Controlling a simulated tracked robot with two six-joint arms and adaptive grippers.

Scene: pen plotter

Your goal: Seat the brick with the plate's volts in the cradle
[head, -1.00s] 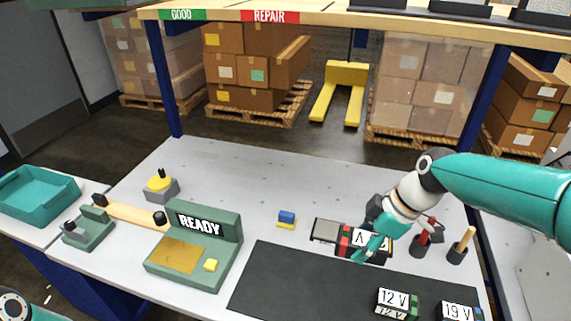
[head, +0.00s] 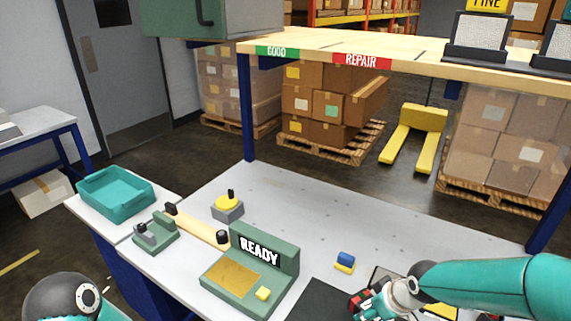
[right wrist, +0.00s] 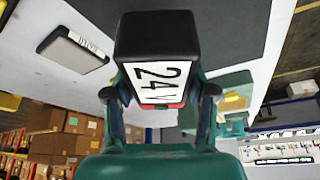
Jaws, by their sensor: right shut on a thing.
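My right gripper (right wrist: 160,105) is shut on a dark brick (right wrist: 157,35) whose white label reads 24 V. In the head view this gripper is small at the lower right, with the brick's red part (head: 357,303) showing and its label not readable. A black device with a pale top (right wrist: 72,50) lies beside the held brick in the right wrist view; the print on its end plate is too small to read. The green READY station (head: 262,262) stands left of the gripper, with a bare brass pad (head: 234,278). I cannot tell which part is the cradle. My left gripper is out of view.
A blue and yellow block (head: 345,262) lies between the station and my right arm. A yellow-topped knob (head: 228,206), a wooden bar (head: 198,224) and a small green fixture (head: 155,234) stand further left. A teal tray (head: 116,195) is at the left. The table's back is clear.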

